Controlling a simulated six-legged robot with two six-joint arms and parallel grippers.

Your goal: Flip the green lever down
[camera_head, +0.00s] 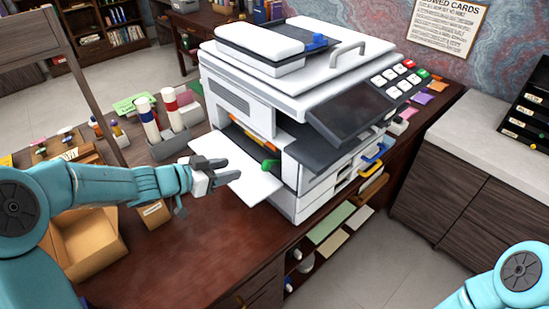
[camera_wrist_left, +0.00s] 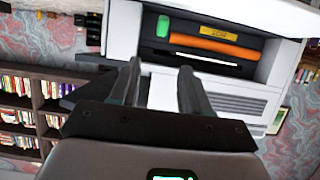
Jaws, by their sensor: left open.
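The green lever (camera_head: 270,164) is a small green piece at the open side recess of the white printer (camera_head: 262,85), above its white side tray (camera_head: 250,185). In the left wrist view the lever (camera_wrist_left: 163,26) is at one end of the recess, beside an orange roller (camera_wrist_left: 205,45). My left gripper (camera_head: 226,170) is open and empty, left of the lever and apart from it, by the tray. In the left wrist view its two fingers (camera_wrist_left: 160,80) point toward the recess. My right gripper is out of view; only part of that arm shows at lower right.
White and red bottles (camera_head: 147,118) in a grey holder stand left of the printer. A cardboard box (camera_head: 85,235) lies near my left arm. The desk's bare front (camera_head: 190,255) is clear. A cabinet (camera_head: 455,185) stands to the right.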

